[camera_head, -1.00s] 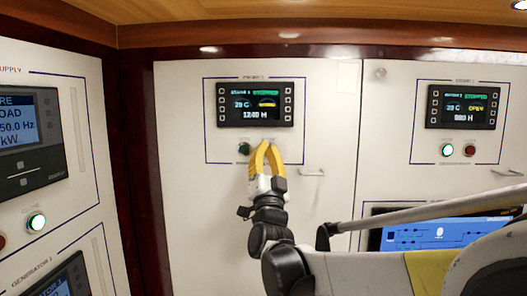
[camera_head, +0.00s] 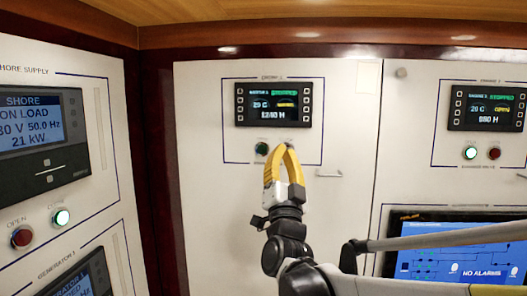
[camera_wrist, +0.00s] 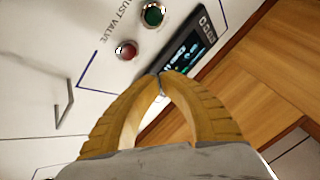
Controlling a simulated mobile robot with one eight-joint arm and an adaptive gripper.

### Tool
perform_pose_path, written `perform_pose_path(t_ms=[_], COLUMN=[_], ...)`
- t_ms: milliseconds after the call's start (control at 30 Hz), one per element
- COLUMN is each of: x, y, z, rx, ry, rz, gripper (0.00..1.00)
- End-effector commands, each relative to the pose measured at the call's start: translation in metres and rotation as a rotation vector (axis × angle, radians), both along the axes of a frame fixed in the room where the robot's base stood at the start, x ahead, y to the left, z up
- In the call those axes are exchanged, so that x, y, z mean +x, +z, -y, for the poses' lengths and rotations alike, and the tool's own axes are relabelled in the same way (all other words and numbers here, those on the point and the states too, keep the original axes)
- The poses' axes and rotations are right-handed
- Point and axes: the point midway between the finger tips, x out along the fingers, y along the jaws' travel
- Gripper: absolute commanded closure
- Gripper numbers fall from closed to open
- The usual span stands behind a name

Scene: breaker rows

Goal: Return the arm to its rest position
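My gripper (camera_head: 284,148) is yellow-fingered and raised in front of the Engine 1 panel (camera_head: 230,155), right of its green button (camera_head: 262,149). In the wrist view my gripper (camera_wrist: 160,78) has its fingertips together with nothing held between them. Above them in that view are a red button (camera_wrist: 126,50), a green button (camera_wrist: 153,15) and a dark display (camera_wrist: 188,52). In the head view the red button is hidden behind my fingers. I cannot tell the exact distance from fingertips to panel. My arm (camera_head: 290,255) reaches up from the lower right.
The Engine 1 display (camera_head: 274,103) is lit. The Engine 2 display (camera_head: 486,106) and a blue alarm screen (camera_head: 460,250) reading "NO ALARMS" are at right. A shore supply panel (camera_head: 100,150) stands close at left. A door handle (camera_head: 329,174) juts out right of my gripper.

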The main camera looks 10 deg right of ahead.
Motion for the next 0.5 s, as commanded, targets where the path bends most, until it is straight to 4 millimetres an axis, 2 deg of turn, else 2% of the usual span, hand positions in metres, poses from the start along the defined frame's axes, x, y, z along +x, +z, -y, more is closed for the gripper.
perform_pose_path(t_ms=[333, 433, 500], x=[0.0, -0.001, -0.003], y=[-0.004, -0.026, -0.056], z=[0.0, -0.003, -0.008], rx=[-0.003, -0.025, -0.057], ry=[0.002, 0.018, 0.041], rz=[-0.006, -0.054, -0.122], gripper=[1.0, 1.0, 1.0])
